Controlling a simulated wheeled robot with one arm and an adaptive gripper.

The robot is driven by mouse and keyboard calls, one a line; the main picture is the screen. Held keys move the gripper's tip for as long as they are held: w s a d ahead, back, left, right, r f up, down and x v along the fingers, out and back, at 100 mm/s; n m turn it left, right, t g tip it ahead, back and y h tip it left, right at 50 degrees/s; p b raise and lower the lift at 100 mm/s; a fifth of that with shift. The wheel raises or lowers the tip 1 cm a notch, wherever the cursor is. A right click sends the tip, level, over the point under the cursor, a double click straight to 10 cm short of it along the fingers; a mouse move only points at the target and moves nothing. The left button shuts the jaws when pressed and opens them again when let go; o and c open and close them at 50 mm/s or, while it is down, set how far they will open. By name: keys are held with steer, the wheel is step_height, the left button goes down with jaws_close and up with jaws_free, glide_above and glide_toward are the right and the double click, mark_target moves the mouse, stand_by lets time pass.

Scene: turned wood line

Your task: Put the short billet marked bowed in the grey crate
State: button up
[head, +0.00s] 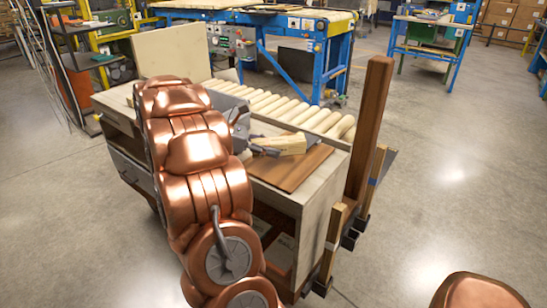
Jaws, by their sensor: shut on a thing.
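A short pale wood billet (291,144) is in my gripper (265,149), above the brown board on the bench. The grey fingers are shut on its left end; its right end sticks out free. No mark can be read on it, so I cannot tell whether it is the one marked bowed. My copper arm covers much of the bench's left part. I cannot make out the grey crate for certain; a grey surface (228,89) shows partly behind my arm.
The bench (322,190) has a brown board (303,172) on top and rollers (292,109) along its back. A tall dark post (371,125) and shorter pale posts (336,225) stand at its right end.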

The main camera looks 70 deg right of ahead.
mark_target(273, 163)
steer(key=shift+s+d, duration=0.35)
steer(key=shift+d, duration=0.15)
steer(key=shift+f, duration=1.85)
steer(key=shift+f, duration=0.1)
steer(key=o, duration=1.3)
steer(key=shift+c, duration=0.2)
